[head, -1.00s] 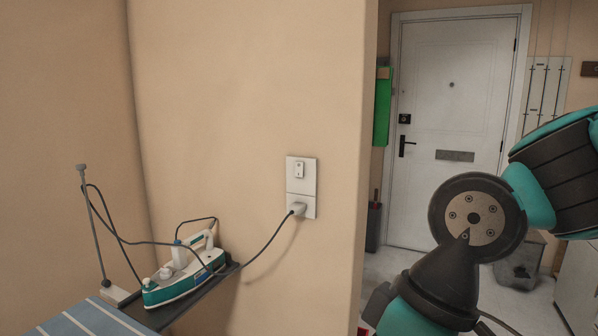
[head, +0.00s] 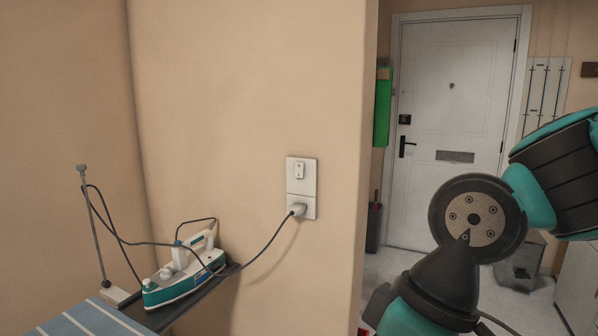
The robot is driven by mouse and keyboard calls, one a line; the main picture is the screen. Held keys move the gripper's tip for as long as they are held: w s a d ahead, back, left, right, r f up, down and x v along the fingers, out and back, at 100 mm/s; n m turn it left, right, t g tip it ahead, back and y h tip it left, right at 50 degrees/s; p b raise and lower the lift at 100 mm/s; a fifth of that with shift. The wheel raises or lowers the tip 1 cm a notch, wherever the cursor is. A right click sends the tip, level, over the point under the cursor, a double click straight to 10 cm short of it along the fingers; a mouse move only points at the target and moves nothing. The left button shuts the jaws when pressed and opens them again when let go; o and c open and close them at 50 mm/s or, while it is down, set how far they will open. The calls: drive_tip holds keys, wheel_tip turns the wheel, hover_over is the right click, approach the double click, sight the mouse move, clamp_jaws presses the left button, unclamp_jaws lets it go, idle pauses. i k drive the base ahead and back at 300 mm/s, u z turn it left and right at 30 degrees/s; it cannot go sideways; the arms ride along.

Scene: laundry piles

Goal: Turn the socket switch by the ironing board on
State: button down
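The socket switch (head: 299,170) is a small white rocker on the upper half of a white wall plate. The socket (head: 308,207) below it holds a white plug (head: 298,209) with a dark cord. The cord runs left to a teal and white iron (head: 182,277) on the dark rest at the end of the ironing board (head: 88,322), which has a blue striped cover. My arm stands at the right, apart from the switch. My gripper is outside the picture. The switch's exact tilt is too small to tell.
The beige wall (head: 230,110) around the plate is bare and ends at a corner just right of it. Beyond are a white door (head: 455,110), a green hanging thing (head: 382,108) and a grey bin (head: 520,262). A thin cord-holder pole (head: 93,225) rises by the iron.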

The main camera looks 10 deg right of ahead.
sight(299, 171)
drive_tip(key=k, duration=0.65)
drive_tip(key=u, duration=0.55)
drive_tip(key=i, duration=1.15)
drive_tip(key=z, duration=0.65)
